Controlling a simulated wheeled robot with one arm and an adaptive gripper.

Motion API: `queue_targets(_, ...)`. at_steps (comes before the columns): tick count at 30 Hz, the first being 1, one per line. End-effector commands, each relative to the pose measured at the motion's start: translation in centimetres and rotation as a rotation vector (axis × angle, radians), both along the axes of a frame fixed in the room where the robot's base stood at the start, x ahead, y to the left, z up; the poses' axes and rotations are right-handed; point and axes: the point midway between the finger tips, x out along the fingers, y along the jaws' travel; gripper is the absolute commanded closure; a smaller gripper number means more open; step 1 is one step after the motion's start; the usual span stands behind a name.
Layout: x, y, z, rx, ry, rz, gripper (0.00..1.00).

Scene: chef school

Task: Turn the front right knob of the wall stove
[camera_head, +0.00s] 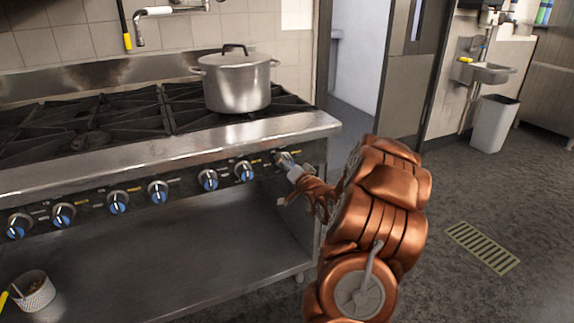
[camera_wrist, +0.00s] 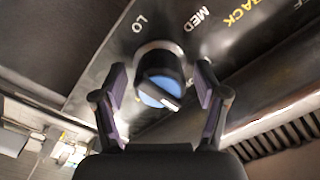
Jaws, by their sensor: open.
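The wall stove (camera_head: 170,150) stands at the left in the head view, with a row of blue-faced knobs along its front panel. My gripper (camera_head: 290,166) reaches the right end of that row and largely hides the knob there. In the wrist view, a black knob with a blue face (camera_wrist: 160,76) sits between the two open fingers of my gripper (camera_wrist: 161,82). A gap shows between the knob and each finger, so contact is not visible. LO and MED marks show above the knob, and BACK is printed to its upper right.
A lidded steel pot (camera_head: 236,82) stands on the burners at the stove's right end. The open shelf (camera_head: 190,240) lies below the panel, with a white cup (camera_head: 34,292) at lower left. Open floor (camera_head: 460,200) lies to the right, with a drain grate (camera_head: 482,247).

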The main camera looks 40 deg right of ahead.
Motion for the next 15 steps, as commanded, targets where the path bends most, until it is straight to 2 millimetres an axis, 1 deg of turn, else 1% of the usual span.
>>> queue_targets(6, 0.01, 0.02, -0.05, 0.0, 0.001, 0.001, 0.28)
queue_targets(15, 0.0, 0.04, -0.07, 0.0, 0.001, 0.0, 0.6)
